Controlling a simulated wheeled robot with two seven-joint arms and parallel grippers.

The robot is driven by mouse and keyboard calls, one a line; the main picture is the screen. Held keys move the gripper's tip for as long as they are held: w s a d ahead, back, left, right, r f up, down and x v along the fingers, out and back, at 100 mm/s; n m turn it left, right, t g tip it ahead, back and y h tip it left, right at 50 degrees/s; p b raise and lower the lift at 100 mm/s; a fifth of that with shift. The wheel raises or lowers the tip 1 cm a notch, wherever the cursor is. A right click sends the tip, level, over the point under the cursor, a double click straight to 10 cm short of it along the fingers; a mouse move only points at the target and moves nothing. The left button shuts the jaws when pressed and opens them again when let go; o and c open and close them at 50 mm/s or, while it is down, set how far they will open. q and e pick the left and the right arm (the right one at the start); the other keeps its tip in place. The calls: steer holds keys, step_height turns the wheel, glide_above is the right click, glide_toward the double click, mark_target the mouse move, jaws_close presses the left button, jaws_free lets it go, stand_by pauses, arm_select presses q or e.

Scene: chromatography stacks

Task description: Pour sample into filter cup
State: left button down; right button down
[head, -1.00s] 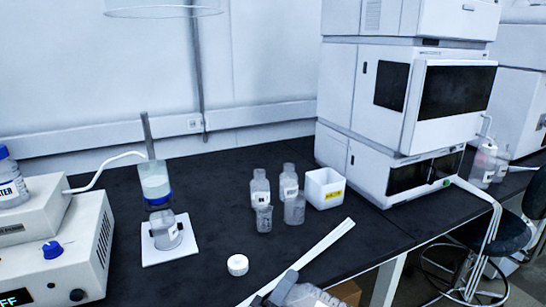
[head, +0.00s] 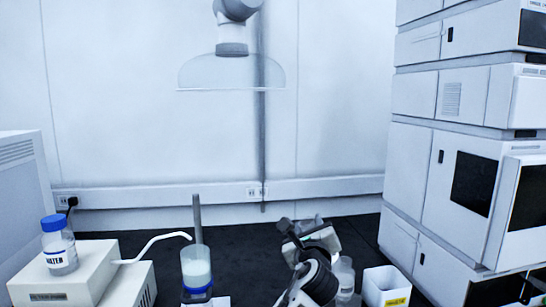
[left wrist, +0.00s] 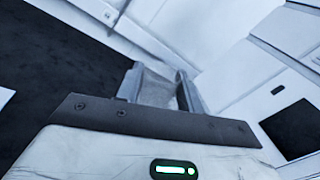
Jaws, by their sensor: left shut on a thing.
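The filter cup (head: 196,268) is a clear cylinder with whitish contents and a blue collar, upright at the lower left of the head view. My left gripper (head: 312,232) is right of it and apart from it, above the bench. In the left wrist view my left gripper (left wrist: 160,72) is shut on a clear, glass-like container (left wrist: 158,88). Its shape and contents are hard to make out, and the gripper hides much of it in the head view. My right gripper is not in view.
A clear bottle (head: 344,275) and a white box (head: 385,288) with a yellow label stand right of my arm. A blue-capped water bottle (head: 58,245) sits on a beige unit (head: 75,280) at left. Tall white instruments (head: 450,150) stand at right. A clear hood (head: 231,72) hangs above.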

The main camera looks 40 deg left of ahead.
arm_select(q)
steer(key=a+r+g+y+p, duration=0.1)
steer(key=a+r+g+y, duration=0.1)
steer(key=a+r, duration=0.4)
steer(key=a+r+g+y+p, duration=0.2)
steer(key=a+r+g, duration=0.2)
steer(key=r, duration=0.6)
steer(key=shift+w+a+r+y, duration=0.4)
steer(key=shift+w+a, duration=0.05)
steer(key=shift+a, duration=0.6)
